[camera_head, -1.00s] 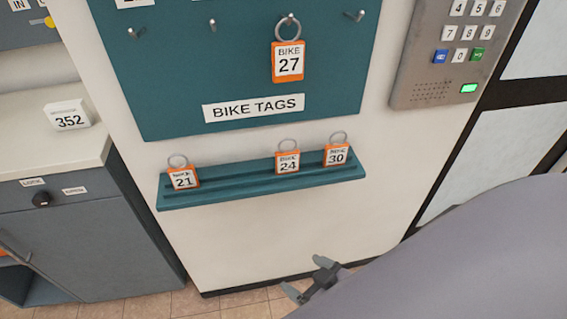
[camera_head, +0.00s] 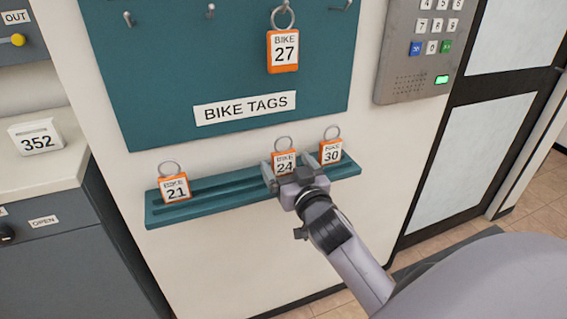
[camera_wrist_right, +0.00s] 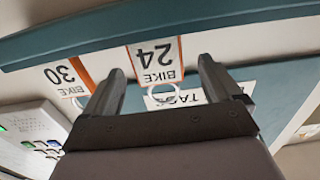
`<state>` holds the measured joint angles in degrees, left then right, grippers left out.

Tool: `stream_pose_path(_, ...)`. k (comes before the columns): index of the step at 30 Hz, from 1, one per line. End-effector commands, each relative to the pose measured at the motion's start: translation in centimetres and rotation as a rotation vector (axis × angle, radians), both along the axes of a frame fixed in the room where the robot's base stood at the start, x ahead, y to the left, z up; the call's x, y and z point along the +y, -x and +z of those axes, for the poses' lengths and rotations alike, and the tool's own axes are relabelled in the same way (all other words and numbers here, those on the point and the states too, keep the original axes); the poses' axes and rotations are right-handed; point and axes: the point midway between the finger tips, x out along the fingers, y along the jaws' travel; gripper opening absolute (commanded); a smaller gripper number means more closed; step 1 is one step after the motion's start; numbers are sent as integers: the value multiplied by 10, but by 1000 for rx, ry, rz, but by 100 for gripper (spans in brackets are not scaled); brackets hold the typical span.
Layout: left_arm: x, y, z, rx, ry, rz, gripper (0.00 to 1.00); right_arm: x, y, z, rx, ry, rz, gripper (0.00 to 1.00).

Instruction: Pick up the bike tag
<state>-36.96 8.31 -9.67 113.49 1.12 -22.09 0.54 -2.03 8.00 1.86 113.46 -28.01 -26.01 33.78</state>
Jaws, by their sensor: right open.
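Orange-edged white bike tags with metal rings stand on a teal ledge (camera_head: 230,203). Bike tag 24 (camera_head: 284,160) is in front of my right gripper (camera_head: 289,168), and its lower part is hidden by the gripper. My right gripper is open, with one finger on each side of tag 24. In the right wrist view, tag 24 (camera_wrist_right: 155,62) shows upside down beyond and between the two spread fingers (camera_wrist_right: 165,78). Whether they touch it I cannot tell. Bike tag 21 (camera_head: 175,188) is at the ledge's left, and bike tag 30 (camera_head: 331,152) is close right of tag 24. My left gripper is not in view.
Bike tag 27 (camera_head: 283,52) hangs from a hook on the teal board (camera_head: 150,85), above the BIKE TAGS label (camera_head: 245,107). A keypad (camera_head: 420,60) is on the wall at right. A white 352 box (camera_head: 36,137) stands on the counter at left.

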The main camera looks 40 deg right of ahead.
Motion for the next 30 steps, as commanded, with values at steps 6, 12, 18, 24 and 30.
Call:
stream_pose_path(6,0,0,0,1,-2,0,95,-8,-26,0,0,0,1,92)
stream_pose_path(12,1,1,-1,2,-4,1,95,-9,-30,-1,1,0,1,92)
stream_pose_path(18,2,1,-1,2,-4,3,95,-9,-30,-1,1,0,2,69)
stream_pose_path(24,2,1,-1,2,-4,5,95,-9,-30,-1,1,0,2,36)
stream_pose_path(30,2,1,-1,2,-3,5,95,-9,-30,2,0,0,2,36)
